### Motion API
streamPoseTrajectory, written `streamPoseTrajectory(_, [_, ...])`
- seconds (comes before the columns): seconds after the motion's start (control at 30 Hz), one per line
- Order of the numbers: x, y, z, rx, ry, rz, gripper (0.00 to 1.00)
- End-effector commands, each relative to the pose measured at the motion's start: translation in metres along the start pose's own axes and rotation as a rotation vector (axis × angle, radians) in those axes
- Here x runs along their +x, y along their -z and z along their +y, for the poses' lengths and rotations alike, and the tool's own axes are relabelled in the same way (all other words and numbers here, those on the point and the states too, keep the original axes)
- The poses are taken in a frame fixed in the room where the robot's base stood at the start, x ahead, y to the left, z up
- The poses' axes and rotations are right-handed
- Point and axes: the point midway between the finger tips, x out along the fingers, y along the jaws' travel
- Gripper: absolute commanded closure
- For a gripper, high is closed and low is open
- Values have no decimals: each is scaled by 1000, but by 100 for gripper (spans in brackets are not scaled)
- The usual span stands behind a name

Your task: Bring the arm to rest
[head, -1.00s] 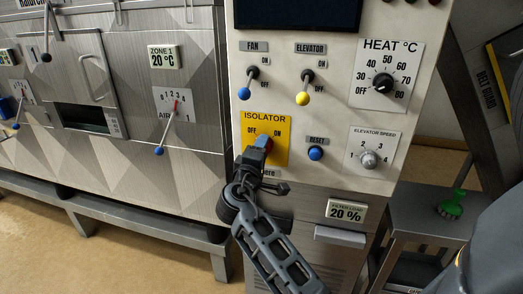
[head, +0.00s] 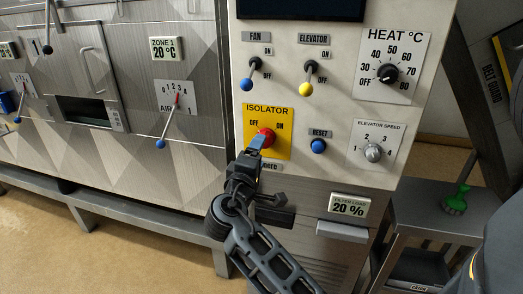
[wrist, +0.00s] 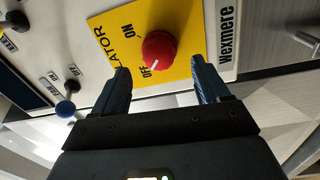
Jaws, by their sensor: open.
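My gripper (head: 257,141) is in front of the yellow isolator plate on the control panel. In the wrist view its two blue-grey fingers (wrist: 163,80) are spread apart, with nothing between them. The red isolator knob (wrist: 159,49) shows just beyond the fingertips and appears clear of them. Its pale mark points toward OFF. In the head view the knob (head: 267,137) is partly hidden by a finger. My arm reaches up to the panel from the bottom of the picture.
Fan (head: 254,70) and elevator (head: 309,75) levers, a blue reset button (head: 318,146), a heat dial (head: 387,73) and a speed knob (head: 373,152) surround the isolator. A grey side table (head: 420,214) holds a green brush (head: 455,202). Open floor lies at lower left.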

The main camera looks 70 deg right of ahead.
Motion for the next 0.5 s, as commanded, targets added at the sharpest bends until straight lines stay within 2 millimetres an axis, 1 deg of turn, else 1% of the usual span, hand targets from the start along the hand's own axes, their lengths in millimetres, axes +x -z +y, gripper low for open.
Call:
streamPoseTrajectory(0.03, [-7, 1, -2, 0, 0, 3, 25])
streamPoseTrajectory(0.1, [-14, 0, -1, -1, 0, 2, 25])
streamPoseTrajectory(0.2, [-18, 0, 0, 0, -1, 1, 25])
streamPoseTrajectory(0.5, [-20, 0, 0, 0, 0, 0, 25])
